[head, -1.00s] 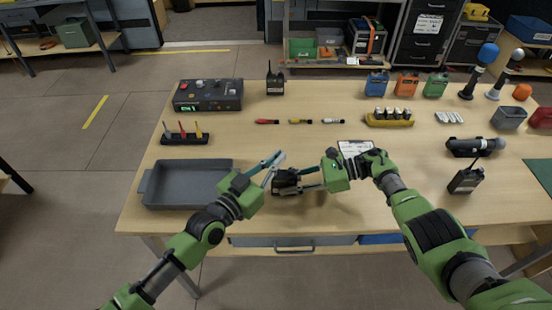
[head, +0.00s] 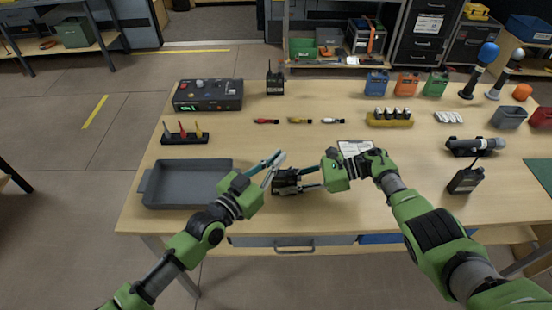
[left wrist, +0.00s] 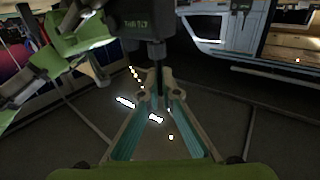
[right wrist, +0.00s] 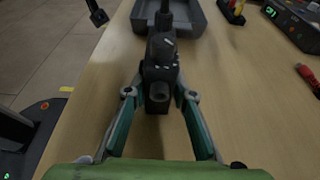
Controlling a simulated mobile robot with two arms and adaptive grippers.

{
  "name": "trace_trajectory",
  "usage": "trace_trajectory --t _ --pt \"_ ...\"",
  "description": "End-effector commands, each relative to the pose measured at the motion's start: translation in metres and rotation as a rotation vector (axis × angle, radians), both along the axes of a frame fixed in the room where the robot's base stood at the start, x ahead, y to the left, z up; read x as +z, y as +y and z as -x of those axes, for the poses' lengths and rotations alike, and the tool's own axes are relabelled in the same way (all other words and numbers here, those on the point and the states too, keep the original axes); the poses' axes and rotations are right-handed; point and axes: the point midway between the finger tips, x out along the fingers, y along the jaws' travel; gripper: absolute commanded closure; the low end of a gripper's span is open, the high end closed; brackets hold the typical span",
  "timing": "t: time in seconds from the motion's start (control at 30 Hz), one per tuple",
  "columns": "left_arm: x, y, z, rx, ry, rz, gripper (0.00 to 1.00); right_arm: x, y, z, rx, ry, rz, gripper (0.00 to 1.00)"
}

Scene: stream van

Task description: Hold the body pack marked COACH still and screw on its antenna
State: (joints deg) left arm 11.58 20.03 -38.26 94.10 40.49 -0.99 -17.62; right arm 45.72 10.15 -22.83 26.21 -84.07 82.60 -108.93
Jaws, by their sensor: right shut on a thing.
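A black body pack (head: 287,181) is between the fingers of my right gripper (head: 302,178), which is shut on it near the table's front edge. In the right wrist view the pack (right wrist: 159,70) sits between both fingertips, with a dark stem beyond it. My left gripper (head: 272,165) is close to the pack's left side, with its fingers apart. In the left wrist view a thin dark antenna (left wrist: 157,78) runs down from a black lettered block between the left fingertips; contact is unclear. I cannot read COACH on the pack.
A grey tray (head: 190,204) lies left of the grippers. Other black packs stand at the back (head: 275,86) and right (head: 466,181). A control box (head: 208,95) and a small tool rack (head: 185,137) are at the left. The table's middle has clear room.

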Motion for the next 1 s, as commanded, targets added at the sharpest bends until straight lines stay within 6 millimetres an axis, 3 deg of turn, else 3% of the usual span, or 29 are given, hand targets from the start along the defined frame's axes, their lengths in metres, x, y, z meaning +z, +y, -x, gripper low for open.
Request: trace_trajectory --t 0.43,1.0 --pt "0.0007 -0.0012 -0.0002 -0.01 -0.004 -0.002 1.0 0.0002 0.0001 -0.0001 0.0 0.0 0.0 1.0" --pt "0.0028 -0.0017 -0.0009 -0.229 -0.008 -0.002 1.0 -0.0006 0.0017 0.001 0.003 0.001 0.0 1.0"
